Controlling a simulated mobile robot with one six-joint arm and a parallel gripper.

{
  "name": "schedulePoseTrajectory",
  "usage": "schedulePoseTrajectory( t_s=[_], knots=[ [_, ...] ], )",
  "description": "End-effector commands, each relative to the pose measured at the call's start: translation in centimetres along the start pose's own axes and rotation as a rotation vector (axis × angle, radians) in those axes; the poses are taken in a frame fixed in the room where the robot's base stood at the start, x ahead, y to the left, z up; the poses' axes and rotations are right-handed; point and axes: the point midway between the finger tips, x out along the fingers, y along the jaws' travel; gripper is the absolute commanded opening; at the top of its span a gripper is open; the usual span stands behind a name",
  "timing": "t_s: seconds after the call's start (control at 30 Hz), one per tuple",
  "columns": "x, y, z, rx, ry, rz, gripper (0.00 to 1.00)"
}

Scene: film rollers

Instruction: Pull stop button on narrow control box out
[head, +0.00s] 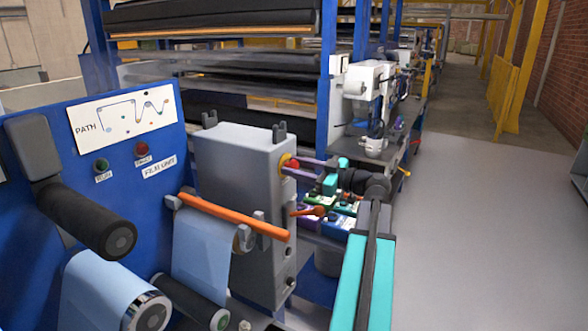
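The narrow control box (237,165) is a tall grey box right of the blue panel. Its red stop button (292,163) with a yellow collar (284,160) sits on the box's right side, near the top. My gripper (294,166) reaches in from the right at the button's height. Its two purple fingers lie one above the other, with the red of the button showing between their tips. I cannot tell whether the fingers touch the button. Part of the button is hidden by the fingers.
An orange bar (235,216) and an orange-red handle (308,211) are below the button. Blue film rolls (200,262) and a black roller (88,220) stand at left. Several coloured boxes (343,222) sit under my gripper. The floor (480,230) at right is clear.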

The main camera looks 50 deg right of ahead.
Motion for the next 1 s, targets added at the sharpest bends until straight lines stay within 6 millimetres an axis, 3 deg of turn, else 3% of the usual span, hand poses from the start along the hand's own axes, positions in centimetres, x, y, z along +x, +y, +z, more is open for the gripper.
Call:
schedulePoseTrajectory(
  t_s=[0.1,1.0],
  knots=[
    [0.0,-0.1,0.0,0.000,0.000,-0.002,0.00],
    [-1.6,-0.1,0.1,0.001,-0.002,-0.002,0.00]
  ],
)
